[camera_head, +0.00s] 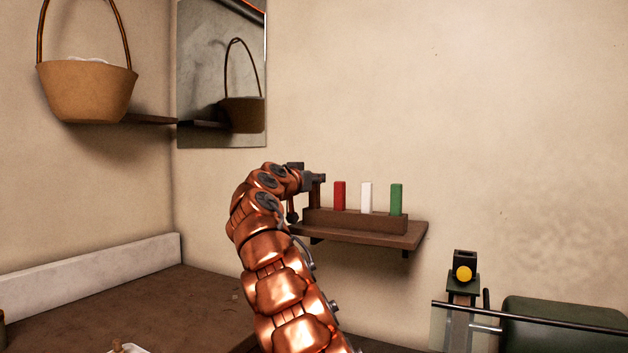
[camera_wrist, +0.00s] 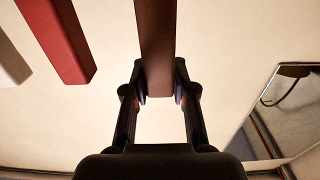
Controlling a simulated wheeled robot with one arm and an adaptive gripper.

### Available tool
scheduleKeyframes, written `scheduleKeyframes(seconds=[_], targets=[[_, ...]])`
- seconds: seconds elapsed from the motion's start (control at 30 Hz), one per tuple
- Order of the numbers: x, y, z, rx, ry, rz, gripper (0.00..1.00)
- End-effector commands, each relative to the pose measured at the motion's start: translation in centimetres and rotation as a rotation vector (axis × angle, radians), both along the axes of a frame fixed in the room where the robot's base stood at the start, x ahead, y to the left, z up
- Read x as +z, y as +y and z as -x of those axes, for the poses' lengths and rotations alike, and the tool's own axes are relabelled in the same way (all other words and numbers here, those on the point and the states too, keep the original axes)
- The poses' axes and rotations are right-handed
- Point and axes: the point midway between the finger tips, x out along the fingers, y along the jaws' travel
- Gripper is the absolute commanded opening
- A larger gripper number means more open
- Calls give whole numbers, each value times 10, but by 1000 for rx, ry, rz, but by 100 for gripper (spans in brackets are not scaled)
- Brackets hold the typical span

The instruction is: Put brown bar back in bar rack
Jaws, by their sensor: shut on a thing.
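My gripper (camera_head: 314,180) is shut on the brown bar (camera_head: 317,197), near the left end of the bar rack (camera_head: 355,220). The bar is upright and its lower end meets the rack's top in the picture; I cannot tell whether it sits in a slot. The wrist view shows the brown bar (camera_wrist: 156,40) between the two fingertips (camera_wrist: 160,97). A red bar (camera_head: 339,195), a white bar (camera_head: 366,197) and a green bar (camera_head: 396,199) stand upright in the rack to the right. The red bar (camera_wrist: 62,45) also shows in the wrist view.
The rack stands on a wall shelf (camera_head: 400,238). A mirror (camera_head: 205,75) hangs on the wall to the left, and a basket (camera_head: 87,90) sits on another shelf. A brown worktop (camera_head: 150,300) lies below left. A device with a yellow knob (camera_head: 463,273) stands lower right.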

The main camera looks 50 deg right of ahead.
Motion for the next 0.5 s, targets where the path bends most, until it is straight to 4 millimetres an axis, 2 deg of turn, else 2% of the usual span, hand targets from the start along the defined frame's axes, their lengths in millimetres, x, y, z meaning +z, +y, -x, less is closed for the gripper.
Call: scheduleKeyframes(seconds=[0.5], targets=[[-10,0,0,0,0,1,0]])
